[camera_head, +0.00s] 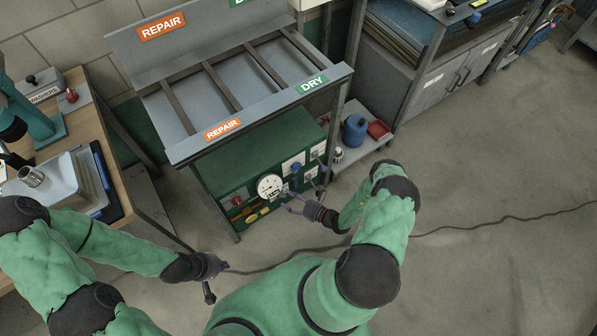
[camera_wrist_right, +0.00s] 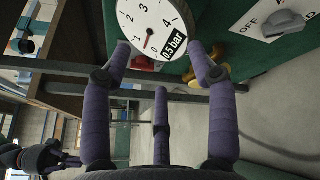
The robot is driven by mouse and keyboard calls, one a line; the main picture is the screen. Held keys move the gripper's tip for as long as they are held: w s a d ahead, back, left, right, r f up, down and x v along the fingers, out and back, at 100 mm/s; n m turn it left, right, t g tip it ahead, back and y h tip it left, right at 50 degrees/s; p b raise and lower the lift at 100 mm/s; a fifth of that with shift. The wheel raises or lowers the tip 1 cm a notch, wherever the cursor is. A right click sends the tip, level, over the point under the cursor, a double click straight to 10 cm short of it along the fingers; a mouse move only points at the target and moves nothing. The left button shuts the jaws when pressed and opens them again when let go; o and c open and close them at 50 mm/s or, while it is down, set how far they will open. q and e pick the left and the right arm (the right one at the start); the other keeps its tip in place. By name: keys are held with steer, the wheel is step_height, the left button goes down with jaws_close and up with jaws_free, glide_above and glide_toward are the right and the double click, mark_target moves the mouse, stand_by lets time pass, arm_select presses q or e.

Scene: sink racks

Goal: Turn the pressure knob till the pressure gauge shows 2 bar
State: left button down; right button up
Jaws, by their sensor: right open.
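The round white pressure gauge (camera_head: 269,186) sits on the front of the green cabinet. My right gripper (camera_head: 296,201) is in front of the panel, just right of the gauge. In its wrist view the gripper (camera_wrist_right: 159,55) has its purple fingers spread, with nothing between them. I cannot tell which control is the pressure knob. A grey knob (camera_wrist_right: 284,22) sits on a white plate marked OFF. My left gripper (camera_head: 208,275) is low at the lower left, its fingers unclear.
The cabinet (camera_head: 235,165) stands under a grey rack with REPAIR and DRY signs. A wooden bench (camera_head: 112,157) is at the left. A low trolley (camera_head: 352,158) with a blue container is at the right. A dark cable (camera_head: 465,224) crosses the otherwise open floor.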

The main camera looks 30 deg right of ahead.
mark_target(296, 167)
steer(key=d+f+m+t+h, duration=0.1)
steer(key=d+m+t+h, duration=0.2)
steer(key=d+m+h, duration=0.5)
steer(key=w+d+n+y+b, duration=0.1)
steer(key=w+n+b, duration=0.1)
steer(key=w, duration=0.8)
steer(key=shift+d+n+b, duration=0.25)
steer(key=shift+n+b, duration=0.15)
steer(key=shift+b, duration=0.05)
steer(key=shift+f, duration=0.1)
steer(key=c, duration=1.1)
